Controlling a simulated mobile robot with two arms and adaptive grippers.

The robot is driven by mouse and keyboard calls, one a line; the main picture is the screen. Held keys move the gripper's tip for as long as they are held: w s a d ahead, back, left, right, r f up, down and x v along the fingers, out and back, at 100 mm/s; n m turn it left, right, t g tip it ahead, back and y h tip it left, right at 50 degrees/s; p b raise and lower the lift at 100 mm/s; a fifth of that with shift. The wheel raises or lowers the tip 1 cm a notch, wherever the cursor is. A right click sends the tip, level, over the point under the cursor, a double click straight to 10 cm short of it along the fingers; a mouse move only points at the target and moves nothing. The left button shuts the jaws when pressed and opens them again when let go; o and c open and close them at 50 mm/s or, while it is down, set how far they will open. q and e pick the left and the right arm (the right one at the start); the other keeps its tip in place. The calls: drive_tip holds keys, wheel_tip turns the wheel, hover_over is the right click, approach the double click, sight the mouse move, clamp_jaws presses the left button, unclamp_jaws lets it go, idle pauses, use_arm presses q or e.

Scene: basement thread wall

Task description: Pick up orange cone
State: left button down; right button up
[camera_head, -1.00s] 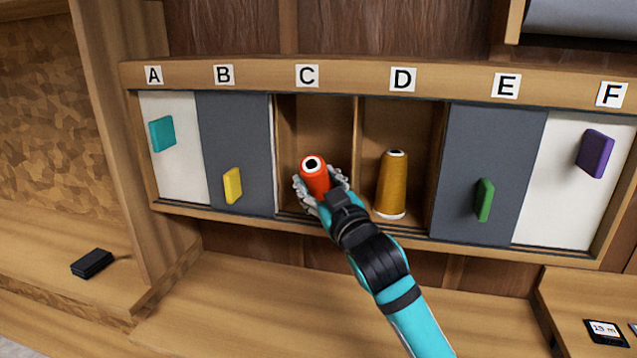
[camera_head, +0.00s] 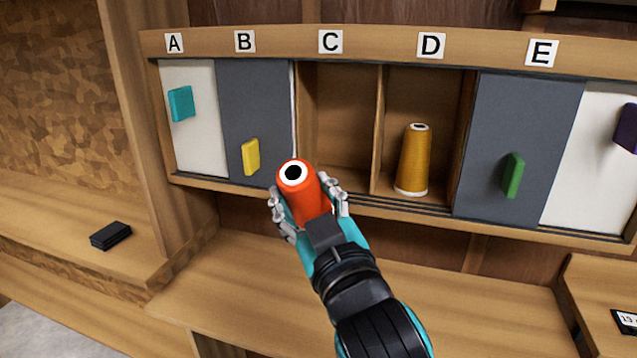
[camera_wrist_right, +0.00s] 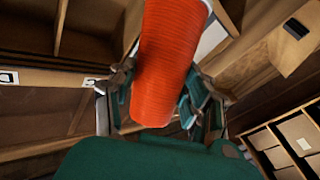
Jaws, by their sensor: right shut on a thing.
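The orange cone (camera_head: 309,200) of thread has a white top with a dark hole. My right gripper (camera_head: 309,208) is shut on it, with fingers on both sides. The cone is held in front of the cabinet, below and in front of compartment C (camera_head: 340,130), which looks empty. In the right wrist view the orange cone (camera_wrist_right: 170,60) lies between the fingers of the right gripper (camera_wrist_right: 162,103). My left gripper is not in view.
A yellow-gold thread cone (camera_head: 413,160) stands in compartment D. Sliding doors with teal, yellow, green and purple handles cover the other compartments. A black box (camera_head: 110,236) lies on the left shelf. The wooden ledge (camera_head: 470,310) below the cabinet is largely clear.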

drive_tip(key=shift+s+a, duration=0.25)
drive_tip(key=shift+s, duration=0.7)
